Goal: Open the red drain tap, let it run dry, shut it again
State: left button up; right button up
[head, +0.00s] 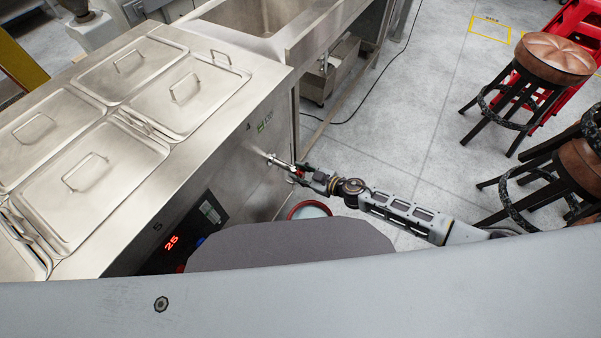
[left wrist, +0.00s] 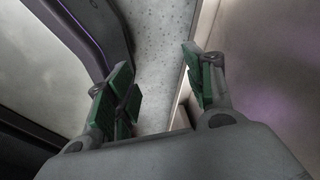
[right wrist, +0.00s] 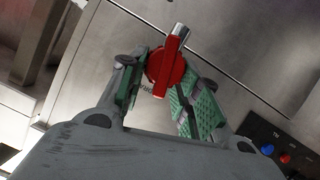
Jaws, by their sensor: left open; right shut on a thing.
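The red drain tap (right wrist: 165,70) sits on a silver pipe that sticks out from the steel counter's front. In the right wrist view its red handle slants up and slightly right between the green pads of my right gripper (right wrist: 160,92). My right gripper is shut on this handle; in the head view it (head: 299,174) is at the counter front, with little of the tap showing. A red-rimmed bucket (head: 293,212) stands on the floor below, partly hidden by my body. No stream of water can be made out. My left gripper (left wrist: 160,86) is open and empty.
The steel counter (head: 225,135) holds several lidded pans. Its front has a control panel (head: 211,212) and a red display reading 25. A sink (head: 245,15) is behind it. Brown-topped stools (head: 555,55) stand at the right. Clear floor lies between.

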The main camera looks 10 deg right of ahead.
dwell(0.3)
jog(key=shift+s, duration=0.1)
jog(key=shift+n+t, duration=0.3)
jog(key=shift+n, duration=0.1)
pick_arm(q)
jog(key=shift+w+a, duration=0.1)
jog(key=shift+w, duration=0.7)
